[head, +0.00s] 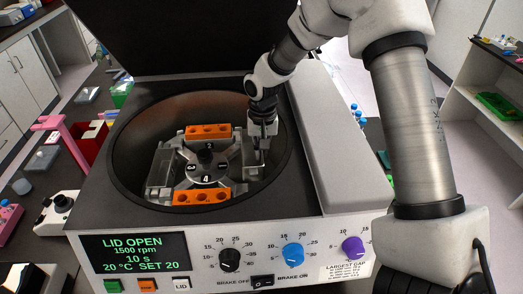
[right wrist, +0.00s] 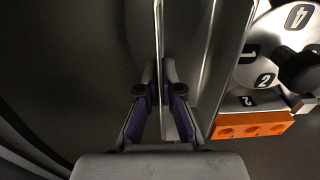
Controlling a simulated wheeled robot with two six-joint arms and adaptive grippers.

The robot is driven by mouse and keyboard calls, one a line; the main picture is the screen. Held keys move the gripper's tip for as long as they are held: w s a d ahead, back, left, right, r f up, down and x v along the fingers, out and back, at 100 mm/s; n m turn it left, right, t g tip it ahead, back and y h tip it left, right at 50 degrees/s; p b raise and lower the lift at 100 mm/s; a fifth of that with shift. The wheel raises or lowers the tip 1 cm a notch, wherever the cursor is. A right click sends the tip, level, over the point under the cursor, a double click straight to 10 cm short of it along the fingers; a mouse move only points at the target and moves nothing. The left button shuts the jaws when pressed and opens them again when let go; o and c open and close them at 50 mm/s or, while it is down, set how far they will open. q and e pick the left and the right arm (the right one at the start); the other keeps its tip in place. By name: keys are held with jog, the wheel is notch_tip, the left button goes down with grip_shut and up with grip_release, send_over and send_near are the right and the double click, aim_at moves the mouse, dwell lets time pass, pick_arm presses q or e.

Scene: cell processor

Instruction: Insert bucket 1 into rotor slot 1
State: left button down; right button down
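The rotor (head: 206,166) sits in the open centrifuge bowl, with numbers on its hub; number 1 faces right. A grey metal bucket (head: 254,172), which I take as bucket 1, is at the rotor's right side, at slot 1. My right gripper (head: 263,142) reaches down into the bowl over it. In the right wrist view, the gripper (right wrist: 159,92) has its purple-padded fingers closed on the bucket's thin upright metal wall (right wrist: 205,75), beside the hub (right wrist: 262,58). The bucket's underside is hidden, so I cannot tell whether it is fully seated. My left gripper is out of view.
Orange inserts sit at the rotor's back (head: 208,131) and front (head: 201,197); another metal bucket (head: 160,170) is at its left. The bowl wall (head: 285,140) is close to my right gripper. The raised lid (head: 180,35) stands behind. The panel display (head: 134,253) reads LID OPEN.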

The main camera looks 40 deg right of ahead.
jog(key=shift+f+b, duration=1.2)
jog(key=shift+f, duration=1.15)
jog(key=shift+f, duration=0.4)
jog(key=c, duration=1.2)
grip_release()
jog(key=shift+c, duration=0.2)
jog(key=shift+r, duration=0.1)
notch_tip(320, 180, up, 12)
jog(key=shift+d, duration=0.1)
